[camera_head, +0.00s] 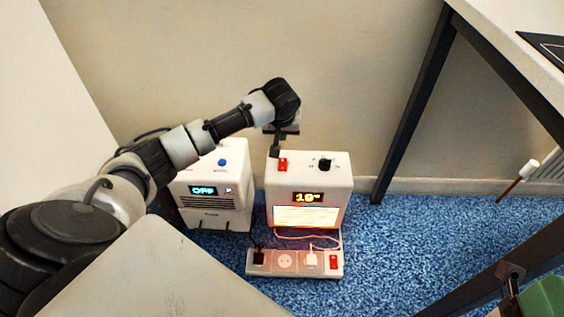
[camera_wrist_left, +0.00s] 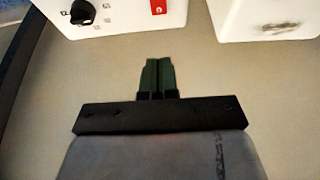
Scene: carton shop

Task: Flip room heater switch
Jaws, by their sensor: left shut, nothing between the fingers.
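The room heater (camera_head: 308,184) is a white box on the blue carpet, with a lit orange display and a glowing front grille. On its top are a red switch (camera_head: 283,164) and a black knob (camera_head: 324,164). In the left wrist view the red switch (camera_wrist_left: 158,6) and knob (camera_wrist_left: 82,12) show at the top edge. My left gripper (camera_head: 275,151) is shut and empty, pointing down at the back of the heater's top, close to the red switch. In the wrist view its fingertips (camera_wrist_left: 157,60) are apart from the switch.
A second white unit (camera_head: 212,187) with a blue knob and a display reading OFF stands to the left. A power strip (camera_head: 285,262) with plugs and a red switch lies in front. The wall is behind; a dark table leg (camera_head: 412,105) stands at the right.

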